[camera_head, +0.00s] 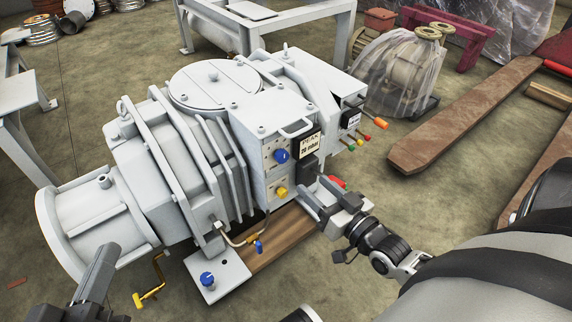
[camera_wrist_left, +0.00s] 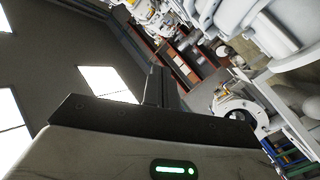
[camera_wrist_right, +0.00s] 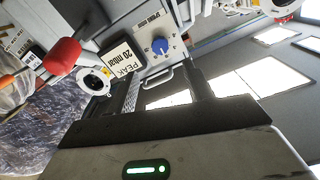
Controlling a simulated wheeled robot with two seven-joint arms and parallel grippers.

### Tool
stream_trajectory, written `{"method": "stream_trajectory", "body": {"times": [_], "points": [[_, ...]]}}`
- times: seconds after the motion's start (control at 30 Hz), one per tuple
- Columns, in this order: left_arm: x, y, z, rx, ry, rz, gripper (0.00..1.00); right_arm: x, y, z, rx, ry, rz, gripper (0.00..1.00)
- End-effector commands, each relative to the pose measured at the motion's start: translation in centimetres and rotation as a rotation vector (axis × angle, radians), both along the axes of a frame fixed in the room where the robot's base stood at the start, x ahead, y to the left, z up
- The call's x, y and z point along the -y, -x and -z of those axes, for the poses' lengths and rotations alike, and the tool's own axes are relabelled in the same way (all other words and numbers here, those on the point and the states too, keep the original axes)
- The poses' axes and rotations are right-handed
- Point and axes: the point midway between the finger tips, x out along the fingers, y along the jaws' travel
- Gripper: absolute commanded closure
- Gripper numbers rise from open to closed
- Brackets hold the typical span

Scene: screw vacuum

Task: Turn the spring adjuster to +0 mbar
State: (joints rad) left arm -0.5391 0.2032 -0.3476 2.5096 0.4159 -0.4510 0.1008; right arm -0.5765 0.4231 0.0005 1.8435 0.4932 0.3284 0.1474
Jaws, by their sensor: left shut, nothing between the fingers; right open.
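The spring adjuster is a blue round knob (camera_head: 281,156) on the grey front panel of the large white vacuum machine (camera_head: 200,150). The right wrist view shows the blue knob (camera_wrist_right: 160,46) beside partly readable "SPRING" lettering; its scale is too small to read. A display (camera_head: 310,145) beside it reads "PEAK 20 mbar". My right gripper (camera_head: 314,194) is open and empty, below and right of the knob, close to the panel and apart from the knob. My left gripper (camera_head: 108,254) is shut and empty at the lower left, far from the knob.
A yellow knob (camera_head: 281,192) sits below the blue one, and a red knob (camera_head: 337,182) is behind my right gripper. A white handle (camera_head: 294,129) juts out above the panel. Another blue knob (camera_head: 207,279) is on the base plate.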

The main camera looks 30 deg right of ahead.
Motion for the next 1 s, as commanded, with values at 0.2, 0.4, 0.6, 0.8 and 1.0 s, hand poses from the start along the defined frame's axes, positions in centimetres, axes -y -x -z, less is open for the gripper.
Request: {"method": "stream_trajectory", "body": {"times": [0.2,0.4,0.6,0.8,1.0], "points": [[-0.5,-1.6,-2.2,0.238,-0.062,-0.032,1.00,-0.4,-5.1,0.3,0.005,0.000,0.000,0.48],[-0.8,-2.1,-4.6,0.443,-0.112,-0.060,1.00,-0.7,-8.7,0.2,0.002,-0.001,0.000,0.48],[-0.9,-2.1,-6.1,0.559,-0.138,-0.073,1.00,-0.9,-10.5,0.2,-0.001,0.001,-0.001,0.48],[-0.9,-2.1,-6.5,0.585,-0.144,-0.076,1.00,-0.9,-10.9,0.1,-0.003,0.001,-0.002,0.48],[-0.9,-2.1,-6.5,0.584,-0.144,-0.075,1.00,-0.9,-10.9,0.1,-0.002,0.001,-0.001,0.62]]}}
